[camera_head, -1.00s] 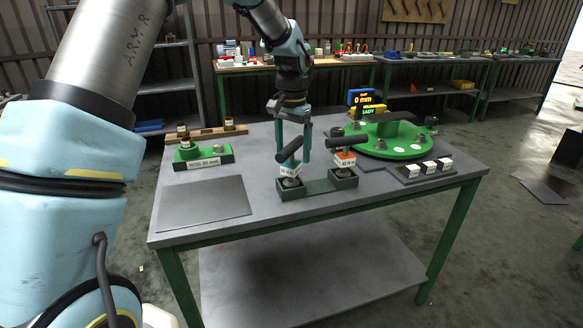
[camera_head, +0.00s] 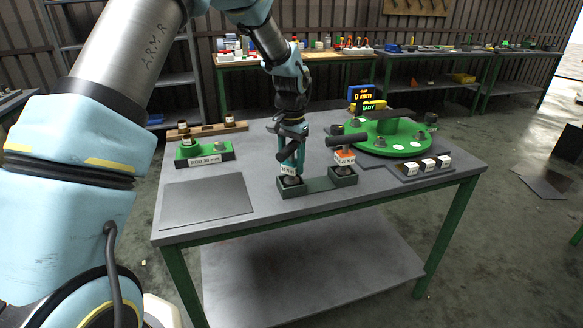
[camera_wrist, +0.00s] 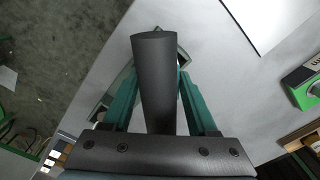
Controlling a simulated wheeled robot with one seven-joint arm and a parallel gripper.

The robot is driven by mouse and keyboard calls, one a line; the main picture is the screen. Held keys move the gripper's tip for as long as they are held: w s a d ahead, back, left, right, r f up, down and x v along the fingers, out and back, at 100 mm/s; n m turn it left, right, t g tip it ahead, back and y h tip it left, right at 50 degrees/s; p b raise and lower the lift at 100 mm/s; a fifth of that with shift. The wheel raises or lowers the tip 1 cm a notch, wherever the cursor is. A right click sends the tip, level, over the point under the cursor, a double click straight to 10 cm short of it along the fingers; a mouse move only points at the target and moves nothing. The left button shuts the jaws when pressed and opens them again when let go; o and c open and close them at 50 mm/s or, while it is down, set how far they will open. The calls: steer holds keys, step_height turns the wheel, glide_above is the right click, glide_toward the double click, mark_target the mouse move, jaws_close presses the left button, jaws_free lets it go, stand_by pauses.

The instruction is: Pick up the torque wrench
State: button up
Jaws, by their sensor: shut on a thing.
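Two torque wrenches with dark handles stand upright in a dark green two-socket holder (camera_head: 317,185) near the front of the table. The left wrench (camera_head: 289,169) has a white label; the right wrench (camera_head: 344,157) has an orange and white label. My gripper (camera_head: 292,160) points down at the left wrench, its teal fingers shut on it below the handle. In the wrist view, the dark handle (camera_wrist: 154,80) rises between the two teal fingers and hides most of the grip. The wrench's lower end still sits at the left socket.
The right wrench stands close beside my gripper. A green round fixture (camera_head: 397,144) with a display (camera_head: 367,98) is at the back right, and a tray of white-topped blocks (camera_head: 426,170) is in front of it. A green block (camera_head: 204,158) and a bare grey plate (camera_head: 206,201) lie left.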

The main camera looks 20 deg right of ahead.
jaws_close()
steer(key=shift+r, duration=0.1)
stand_by(0.4)
